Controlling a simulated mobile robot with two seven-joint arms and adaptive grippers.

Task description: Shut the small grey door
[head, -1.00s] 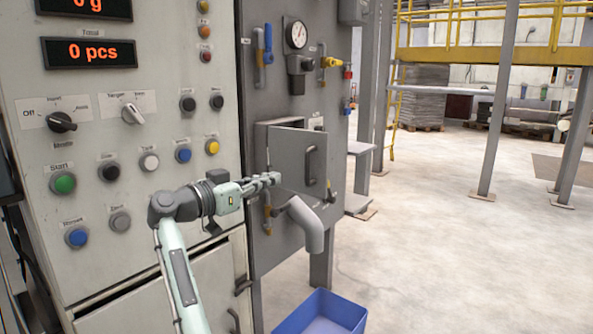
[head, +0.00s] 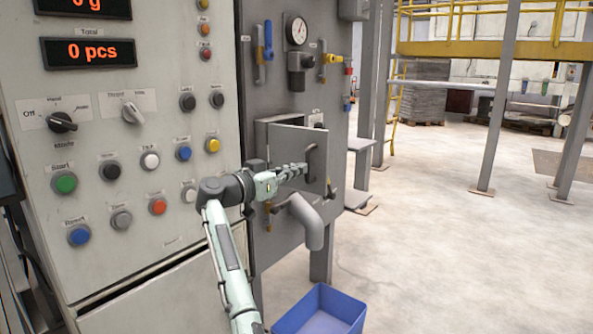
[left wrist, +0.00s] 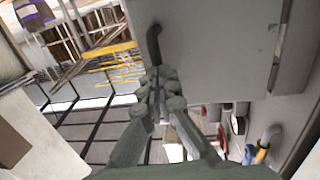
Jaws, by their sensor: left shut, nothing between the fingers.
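The small grey door (head: 287,147) stands open on a grey box on the machine's side panel. Its dark bar handle (head: 312,165) is near its right edge. My left gripper (head: 304,169) is shut and empty, in front of the door with its fingertips close to the handle. In the left wrist view the shut fingertips (left wrist: 158,76) are just below the handle (left wrist: 154,44), in front of the flat door face (left wrist: 210,45). I cannot tell whether they touch. My right gripper is not in view.
A grey spout (head: 314,228) curves down below the door, above a blue bin (head: 322,312) on the floor. The control panel (head: 140,70) with buttons is at the left. A grey step (head: 358,196) stands right of the machine. The floor farther right is open.

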